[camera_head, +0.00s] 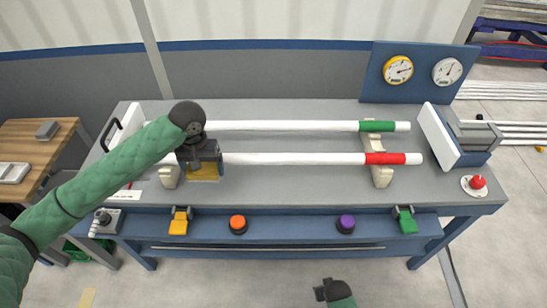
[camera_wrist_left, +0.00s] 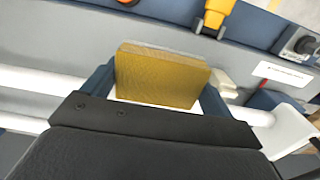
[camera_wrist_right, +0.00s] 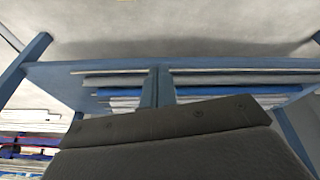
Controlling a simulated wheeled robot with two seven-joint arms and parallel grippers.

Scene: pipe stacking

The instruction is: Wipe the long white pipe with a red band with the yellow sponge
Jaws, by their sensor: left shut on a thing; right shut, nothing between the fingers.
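The long white pipe with a red band (camera_head: 290,158) lies across two cream supports on the bench, its red band near the right end. My left gripper (camera_head: 203,168) is shut on the yellow sponge (camera_head: 205,177), at the left part of this pipe. In the left wrist view the sponge (camera_wrist_left: 160,78) sits between the blue fingers and hides part of the pipe (camera_wrist_left: 40,80). Whether the sponge touches the pipe I cannot tell. My right gripper (camera_head: 322,290) is shut and empty, low in front of the bench.
A parallel white pipe with a green band (camera_head: 290,126) lies just behind. The bench (camera_head: 290,188) has orange (camera_head: 238,224) and purple (camera_head: 345,224) buttons along its front. A white-faced block (camera_head: 438,135) stands right of the pipes, a gauge panel (camera_head: 420,92) behind.

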